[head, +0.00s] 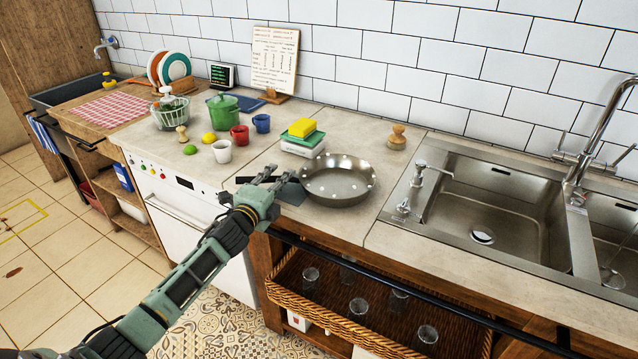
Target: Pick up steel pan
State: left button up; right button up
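The steel pan (340,180) is a round, shiny pan resting on the counter, left of the sink. A dark strip that looks like its handle runs left from the pan, behind my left gripper. My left gripper (276,175) comes in from the lower left and is at the left side of the pan, over or beside that strip. Its fingertips look spread apart, with nothing clearly held between them. Whether a finger touches the handle cannot be told. My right gripper is not in view.
A white cup (222,151), red cup (240,135) and green pot (223,111) are to the left. The sink (490,215) and its soap dispenser (420,171) lie right. A wicker basket (285,297) with glasses is below.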

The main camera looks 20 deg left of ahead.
pick_arm(q)
grip_shut()
jog(key=shift+r, duration=0.1)
dwell(0.4)
